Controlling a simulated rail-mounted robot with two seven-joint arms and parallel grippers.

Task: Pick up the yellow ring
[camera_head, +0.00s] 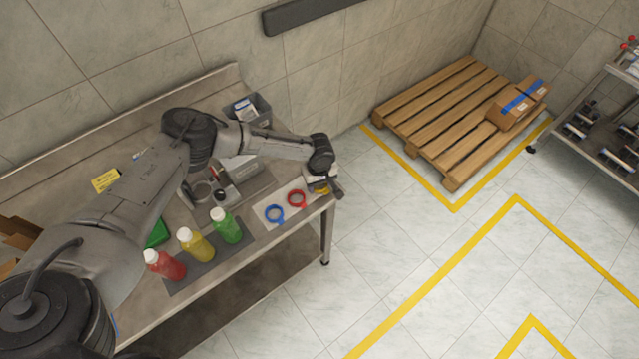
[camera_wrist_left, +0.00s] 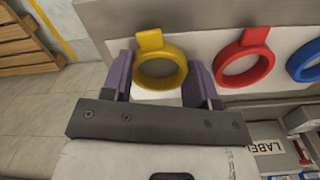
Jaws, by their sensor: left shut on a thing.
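The yellow ring (camera_wrist_left: 151,40), with a short tab, sits between the two fingers of my left gripper (camera_wrist_left: 161,72) in the left wrist view. The fingers are shut on its sides. In the head view the yellow ring (camera_head: 322,190) shows only partly beneath my left gripper (camera_head: 324,183), at the right end of the workbench. Whether the ring still touches the white sheet (camera_head: 264,213) below, I cannot tell. My right gripper is in neither view.
A red ring (camera_head: 297,207) and a blue ring (camera_head: 275,221) lie beside it. Red (camera_head: 166,266), yellow (camera_head: 197,246) and green (camera_head: 227,228) bottles stand further left on the workbench (camera_head: 135,315). A grey bin (camera_head: 262,110) stands behind. Open floor lies right of the bench.

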